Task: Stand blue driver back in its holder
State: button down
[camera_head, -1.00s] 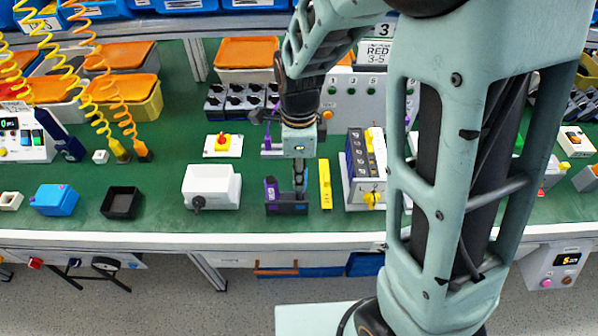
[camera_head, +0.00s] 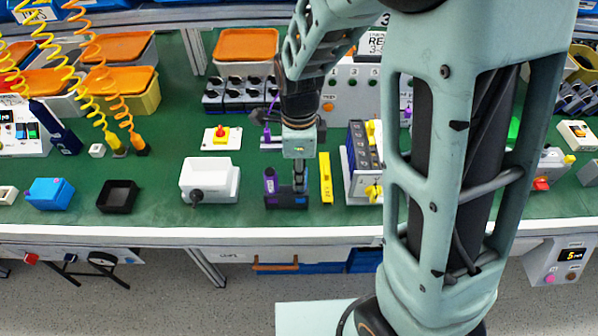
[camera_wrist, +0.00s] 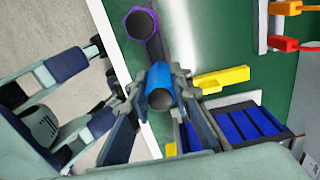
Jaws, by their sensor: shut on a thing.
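In the head view my gripper (camera_head: 299,187) points down over the right part of the dark holder (camera_head: 286,203). The blue driver is mostly hidden there by the fingers, and I cannot tell whether its lower end sits in the holder. A purple driver (camera_head: 270,182) stands in the left part of the holder; it also shows beside the blue one in the wrist view (camera_wrist: 140,24).
A white box with a dark knob (camera_head: 209,181) stands to the left. The bench's front edge is just in front of the holder.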

jog(key=shift+f+b, duration=0.45)
jog(key=shift+f, duration=0.25)
jog(key=c, duration=1.7)
grip_release()
jog(key=shift+r, duration=0.1)
jog(key=shift+o, duration=0.2)
notch_tip(320, 180, up, 11)
jog(key=shift+r, duration=0.5)
jog(key=shift+d+f, duration=0.1)
